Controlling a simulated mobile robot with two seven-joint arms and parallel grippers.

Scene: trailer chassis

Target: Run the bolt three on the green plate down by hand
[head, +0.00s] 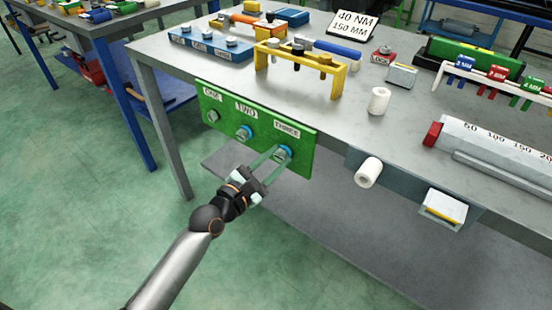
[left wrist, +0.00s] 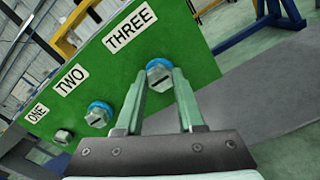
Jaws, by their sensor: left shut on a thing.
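The green plate (head: 239,119) hangs on the front of the table, with bolts under labels ONE, TWO and THREE. Bolt three (head: 282,153) has a hex head with a slot and a blue ring behind it. It also shows in the left wrist view (left wrist: 158,77). My left gripper (head: 272,162) reaches up from below, its fingertips shut on the head of bolt three. Bolt two (head: 243,133) also has a blue ring, and bolt one (head: 212,116) shows no blue ring. The fingers hide part of bolt three's sides. My right gripper is not in view.
A yellow rack (head: 300,62) holding tools and a blue block (head: 213,46) stand on the tabletop above the plate. A white roll (head: 368,172) and a small box (head: 443,208) are on the table front to the right. Floor at left is clear.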

